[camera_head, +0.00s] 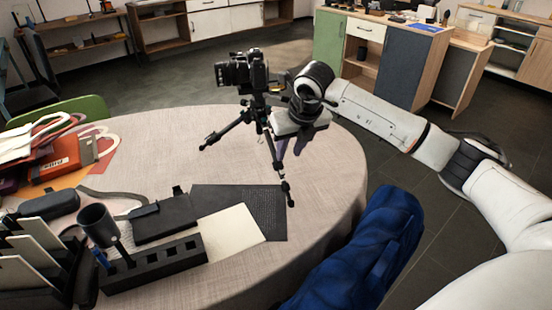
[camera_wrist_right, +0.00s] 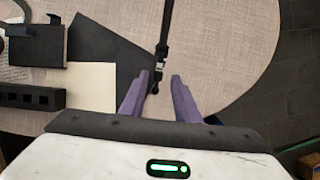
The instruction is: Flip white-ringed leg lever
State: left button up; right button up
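A black camera (camera_head: 242,70) stands on a small black tripod (camera_head: 258,105) on the round table. One tripod leg (camera_head: 279,168) points toward me. In the right wrist view this leg (camera_wrist_right: 164,30) runs down the picture, with a small white band (camera_wrist_right: 159,65) near its dark foot. The lever itself is too small to make out. My right gripper (camera_head: 290,151) is beside this leg. Its purple fingers (camera_wrist_right: 160,75) are apart, and the leg's lower end shows between their tips. I cannot tell how far above it they are. My left gripper is not in view.
The round table (camera_head: 160,140) has a dark mat (camera_head: 265,200), a cream sheet (camera_head: 230,232), a black slotted holder (camera_head: 155,265) and a cup (camera_head: 97,224) at the front. Red items (camera_head: 62,158) lie left. A blue chair (camera_head: 365,250) stands at front right.

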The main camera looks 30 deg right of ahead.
aim_at(282, 172)
jog(key=x, duration=0.9)
jog(key=shift+s+f+p, duration=0.15)
jog(key=shift+s+p, duration=0.05)
jog(key=shift+p, duration=0.15)
grip_shut()
